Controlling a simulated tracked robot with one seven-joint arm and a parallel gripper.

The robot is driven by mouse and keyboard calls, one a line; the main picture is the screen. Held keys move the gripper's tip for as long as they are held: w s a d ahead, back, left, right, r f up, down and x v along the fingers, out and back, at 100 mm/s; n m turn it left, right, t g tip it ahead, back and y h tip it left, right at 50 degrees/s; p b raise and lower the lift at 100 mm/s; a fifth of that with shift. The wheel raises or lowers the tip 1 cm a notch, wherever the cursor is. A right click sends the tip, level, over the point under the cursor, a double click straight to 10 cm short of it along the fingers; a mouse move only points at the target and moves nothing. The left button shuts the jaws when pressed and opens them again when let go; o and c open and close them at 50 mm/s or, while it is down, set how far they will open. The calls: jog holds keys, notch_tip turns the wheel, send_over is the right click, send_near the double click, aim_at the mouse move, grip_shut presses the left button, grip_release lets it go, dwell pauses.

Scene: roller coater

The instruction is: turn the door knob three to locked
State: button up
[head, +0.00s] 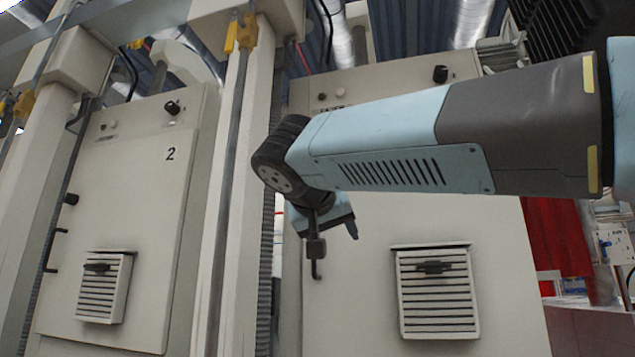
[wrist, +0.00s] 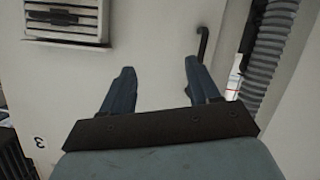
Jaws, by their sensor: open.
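Door three (head: 360,290) is the pale cabinet door at the right in the head view. Its number 3 (wrist: 40,143) shows upside down in the wrist view. A dark hook-ended handle (head: 316,270) is at its left edge; it also shows in the wrist view (wrist: 202,43), just beyond the right finger. A black knob (head: 440,74) sits high on the door. I cannot tell which part is the named knob. My gripper (head: 335,222) is in front of the door's left side, partly hidden by my arm. In the wrist view it (wrist: 158,75) is open, with nothing between its fingers.
A louvred vent (head: 437,292) projects from door three and shows at upper left in the wrist view. A pale post (head: 225,200) and a ribbed hose (wrist: 270,50) stand beside the door. Door two (head: 140,200) with its own vent and knobs is at left.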

jog(key=s+a+r+m+t, duration=0.15)
jog(key=a+r, duration=0.25)
jog(key=r, duration=0.4)
jog(key=s+a+r+m+t, duration=0.1)
jog(key=a+r+m+t, duration=0.1)
jog(key=a+r, duration=0.35)
jog(key=d+r+x, duration=0.1)
jog(key=r+x, duration=0.1)
jog(key=x, duration=1.2)
jog(key=shift+d+h, duration=0.4)
jog(key=shift+d, duration=0.1)
jog(key=shift+r, duration=0.1)
jog(key=shift+c, duration=0.3)
